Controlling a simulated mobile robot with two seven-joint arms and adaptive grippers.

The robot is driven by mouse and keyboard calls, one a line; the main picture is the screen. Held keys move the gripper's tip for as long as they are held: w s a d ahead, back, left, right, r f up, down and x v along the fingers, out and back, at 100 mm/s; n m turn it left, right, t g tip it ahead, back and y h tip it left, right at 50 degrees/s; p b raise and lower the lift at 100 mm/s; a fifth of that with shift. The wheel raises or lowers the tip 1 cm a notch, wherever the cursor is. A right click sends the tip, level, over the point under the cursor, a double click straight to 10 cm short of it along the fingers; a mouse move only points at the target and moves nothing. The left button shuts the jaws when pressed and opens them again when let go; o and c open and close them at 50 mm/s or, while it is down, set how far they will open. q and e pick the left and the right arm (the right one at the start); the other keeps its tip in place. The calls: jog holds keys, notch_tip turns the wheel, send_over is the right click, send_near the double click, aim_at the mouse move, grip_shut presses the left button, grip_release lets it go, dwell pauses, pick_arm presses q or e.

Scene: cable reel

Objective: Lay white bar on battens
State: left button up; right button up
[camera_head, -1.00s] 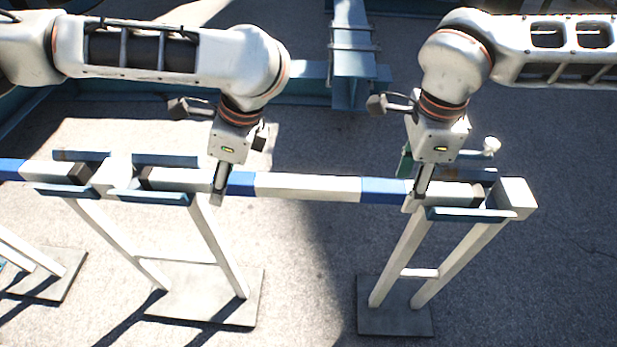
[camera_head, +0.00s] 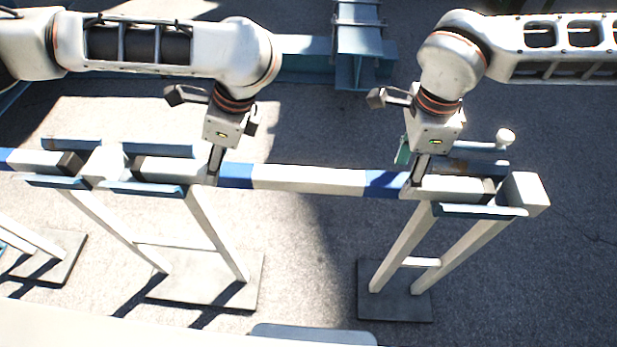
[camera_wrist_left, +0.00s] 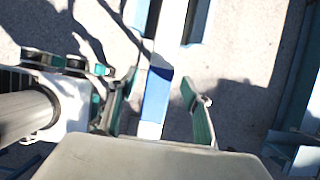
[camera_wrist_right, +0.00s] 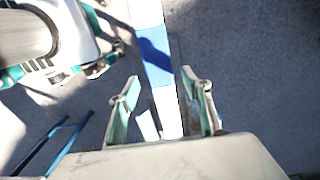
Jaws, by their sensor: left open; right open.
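The long white bar with blue bands (camera_head: 310,180) lies level across the tops of the trestles in the head view. Dark blocks (camera_head: 70,163) sit by the bar on the trestle heads; I cannot tell for sure which pieces are the battens. My left gripper (camera_head: 214,168) is open at the bar near the middle trestle. In the left wrist view the bar (camera_wrist_left: 157,95) runs between its spread fingers. My right gripper (camera_head: 419,174) is open at the bar by the right trestle. In the right wrist view the bar (camera_wrist_right: 155,60) passes between its fingers. Finger contact cannot be made out.
The middle trestle (camera_head: 205,225) and the right trestle (camera_head: 405,245) stand on flat base plates. Part of another trestle (camera_head: 25,240) shows at far left. A blue steel beam (camera_head: 358,45) stands behind. Pavement between the middle and right trestles is clear.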

aim_at(402, 180)
pick_arm(q)
jog(key=shift+x, duration=1.95)
pick_arm(e)
jog(key=shift+f, duration=1.95)
pick_arm(q)
grip_shut()
pick_arm(e)
grip_shut()
pick_arm(q)
jog(key=shift+w, duration=0.1)
